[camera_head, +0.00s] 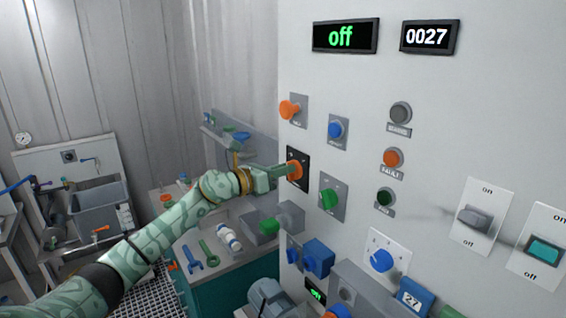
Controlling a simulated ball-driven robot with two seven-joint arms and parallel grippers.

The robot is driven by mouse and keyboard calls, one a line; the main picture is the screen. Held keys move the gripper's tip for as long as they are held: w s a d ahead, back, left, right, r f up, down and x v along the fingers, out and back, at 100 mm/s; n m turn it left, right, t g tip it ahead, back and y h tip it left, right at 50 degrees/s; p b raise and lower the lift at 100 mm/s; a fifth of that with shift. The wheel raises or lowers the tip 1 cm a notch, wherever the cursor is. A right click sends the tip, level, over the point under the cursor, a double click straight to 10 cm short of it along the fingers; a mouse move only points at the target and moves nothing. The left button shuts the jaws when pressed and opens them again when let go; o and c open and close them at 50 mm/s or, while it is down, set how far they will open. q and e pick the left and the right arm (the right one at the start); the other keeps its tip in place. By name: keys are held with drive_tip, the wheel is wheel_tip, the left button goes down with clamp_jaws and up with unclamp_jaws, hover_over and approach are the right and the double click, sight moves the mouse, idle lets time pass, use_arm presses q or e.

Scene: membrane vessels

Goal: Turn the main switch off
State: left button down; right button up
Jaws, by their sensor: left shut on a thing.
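The main switch appears to be the orange rotary knob (295,170) on a black plate on the grey panel (385,60). My left gripper (287,172) reaches it from the left and is shut on this knob. The fingers hide part of the knob, so I cannot tell its exact angle. My right gripper is not in view.
Around the knob sit an orange button (290,109), a blue button (336,130) and a green knob (328,199). A grey rocker (475,217) and a teal rocker (544,250) are at right. A counter reads 0027 (429,37). A bench with wrenches (210,253) stands left of the panel.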

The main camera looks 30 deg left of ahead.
use_arm(q)
drive_tip(key=shift+a+f+n+p, duration=0.15)
drive_tip(key=shift+n+p, duration=0.75)
drive_tip(key=shift+n, duration=0.55)
drive_tip(key=shift+a+r+n+p, duration=0.1)
drive_tip(key=shift+n+p, duration=0.75)
drive_tip(key=shift+n, duration=0.6)
drive_tip(key=shift+w, duration=0.1)
drive_tip(key=shift+f, duration=0.1)
drive_tip(key=c, duration=1.5)
unclamp_jaws()
drive_tip(key=shift+a, duration=0.1)
drive_tip(key=shift+o, duration=0.2)
drive_tip(key=b+v, duration=0.3)
drive_tip(key=v, duration=1.3)
drive_tip(key=shift+b, duration=0.4)
